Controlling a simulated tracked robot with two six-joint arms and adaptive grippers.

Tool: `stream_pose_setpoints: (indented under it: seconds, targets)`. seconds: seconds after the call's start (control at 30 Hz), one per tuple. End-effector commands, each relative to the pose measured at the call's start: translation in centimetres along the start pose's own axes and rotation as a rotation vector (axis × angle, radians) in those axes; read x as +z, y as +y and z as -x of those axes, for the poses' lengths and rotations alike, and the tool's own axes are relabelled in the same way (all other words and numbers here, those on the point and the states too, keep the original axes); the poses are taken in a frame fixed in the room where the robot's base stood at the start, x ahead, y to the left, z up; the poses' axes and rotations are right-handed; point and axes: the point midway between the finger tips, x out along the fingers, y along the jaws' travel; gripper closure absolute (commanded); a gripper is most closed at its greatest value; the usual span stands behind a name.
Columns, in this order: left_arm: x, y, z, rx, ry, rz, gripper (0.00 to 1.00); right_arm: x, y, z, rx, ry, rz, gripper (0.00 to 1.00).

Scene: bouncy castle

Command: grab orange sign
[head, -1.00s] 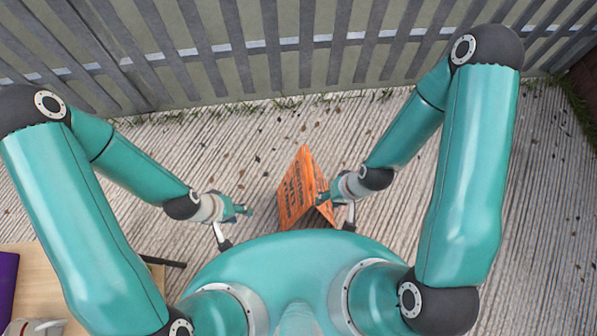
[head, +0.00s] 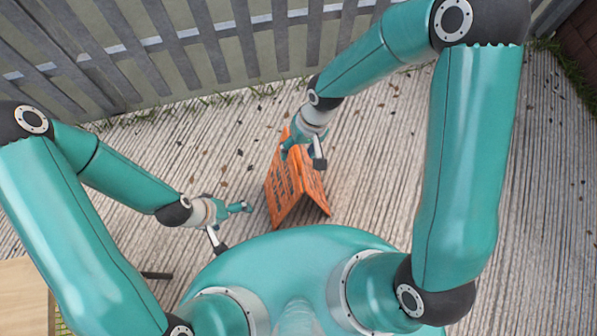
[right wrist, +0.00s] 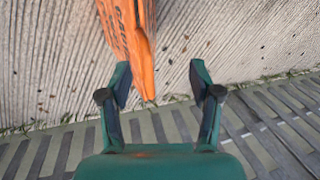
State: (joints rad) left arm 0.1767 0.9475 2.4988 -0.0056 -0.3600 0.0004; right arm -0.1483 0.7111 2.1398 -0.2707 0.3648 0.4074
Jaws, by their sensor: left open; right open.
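The orange sign (head: 284,186) stands like a tent on the grooved decking, just beyond my body in the head view. Dark lettering shows on its face. My right gripper (head: 290,146) is open at the sign's far top end and covers part of it.
A grey slatted fence (head: 210,45) runs along the back, with grass at its foot. A wooden table (head: 22,290) is at the lower left. The decking (head: 385,170) to the right of the sign is clear apart from scattered leaves.

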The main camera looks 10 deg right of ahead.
Motion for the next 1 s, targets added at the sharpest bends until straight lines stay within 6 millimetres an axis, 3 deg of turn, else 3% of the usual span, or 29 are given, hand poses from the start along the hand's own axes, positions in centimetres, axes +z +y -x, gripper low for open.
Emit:
stream_pose_setpoints:
  seconds: [0.03, 0.13, 0.33, 0.47, 1.0]
  targets:
    - [0.0, -1.2, -3.2, 0.0, 0.0, 0.0, 0.0, -1.4, 0.1, -1.2, 0.036, 0.013, 0.019, 0.36]
    - [-0.1, -2.0, -5.6, 0.0, 0.0, 0.0, 0.0, -2.9, 0.0, 0.1, 0.116, 0.022, 0.026, 0.36]
    - [-0.1, -2.8, -7.8, 0.0, 0.001, 0.0, 0.0, -4.1, 0.0, 2.7, 0.225, 0.045, 0.008, 0.36]
    - [-0.1, -3.0, -8.2, 0.0, 0.001, 0.0, 0.0, -4.3, 0.3, 2.5, 0.248, 0.047, 0.0, 0.36]
    - [-0.1, -3.8, -10.4, 0.0, 0.001, 0.0, 0.0, -4.6, 2.7, -7.0, 0.247, 0.044, 0.0, 0.36]
